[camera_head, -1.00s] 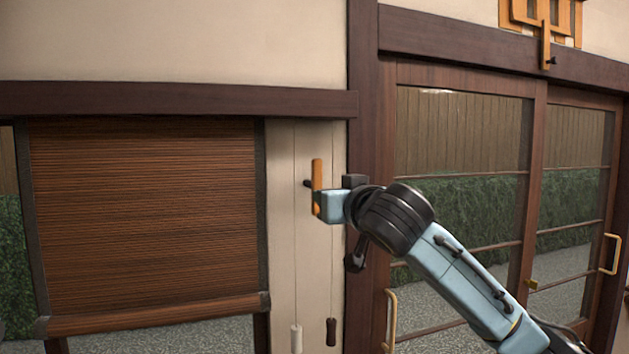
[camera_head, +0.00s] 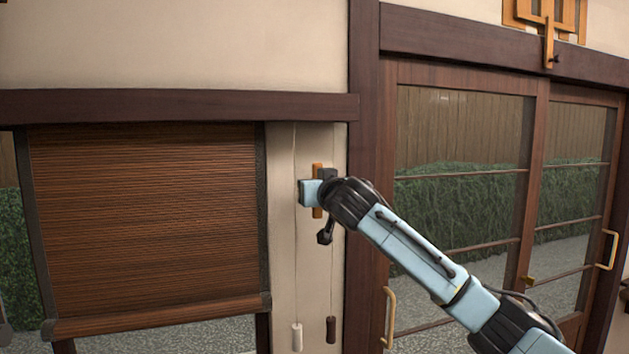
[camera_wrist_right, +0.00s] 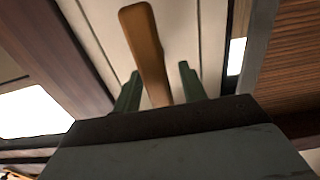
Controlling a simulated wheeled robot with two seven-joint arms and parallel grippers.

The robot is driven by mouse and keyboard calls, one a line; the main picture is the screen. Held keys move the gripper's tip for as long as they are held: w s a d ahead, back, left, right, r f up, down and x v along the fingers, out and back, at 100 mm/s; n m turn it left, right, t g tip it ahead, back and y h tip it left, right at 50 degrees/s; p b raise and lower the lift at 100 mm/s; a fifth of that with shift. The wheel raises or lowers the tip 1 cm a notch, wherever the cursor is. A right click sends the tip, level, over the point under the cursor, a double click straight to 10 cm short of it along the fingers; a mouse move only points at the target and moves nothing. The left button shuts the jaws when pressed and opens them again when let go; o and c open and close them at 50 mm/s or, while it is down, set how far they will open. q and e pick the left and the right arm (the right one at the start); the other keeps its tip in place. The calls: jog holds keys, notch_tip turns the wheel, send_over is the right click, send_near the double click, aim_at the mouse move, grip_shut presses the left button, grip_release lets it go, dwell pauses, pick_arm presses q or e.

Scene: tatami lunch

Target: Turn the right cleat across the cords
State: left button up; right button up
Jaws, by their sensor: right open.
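The right cleat (camera_head: 317,172) is an orange-brown wooden bar standing upright on the narrow beige wall strip between the blind and the door frame. In the right wrist view the cleat (camera_wrist_right: 143,40) runs down between my two fingers, with a gap on each side. My right gripper (camera_head: 309,192) is at the cleat in the head view and hides its middle. Its fingers (camera_wrist_right: 160,88) are open in the wrist view. A left cord ends in a white pull (camera_head: 297,337) and a right cord in a dark brown pull (camera_head: 331,330). My left gripper is not in view.
A brown slatted blind (camera_head: 150,220) hangs just left of the strip. The dark door post (camera_head: 362,200) and glazed sliding doors (camera_head: 465,210) with a yellow handle (camera_head: 390,318) lie to the right. A wooden lattice piece (camera_head: 547,25) hangs above the doors.

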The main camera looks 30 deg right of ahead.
jog(key=shift+w, duration=0.2)
grip_shut()
dwell(0.4)
jog(key=m, duration=0.6)
jog(key=d+m+p, duration=0.1)
jog(key=m, duration=0.4)
jog(key=f+m+p, duration=0.1)
jog(key=m, duration=0.5)
jog(key=shift+s+d+f+m, duration=0.1)
jog(key=shift+s+d+m, duration=0.05)
jog(key=shift+m, duration=0.15)
jog(key=shift+f+m, duration=0.1)
jog(key=shift+m, duration=0.2)
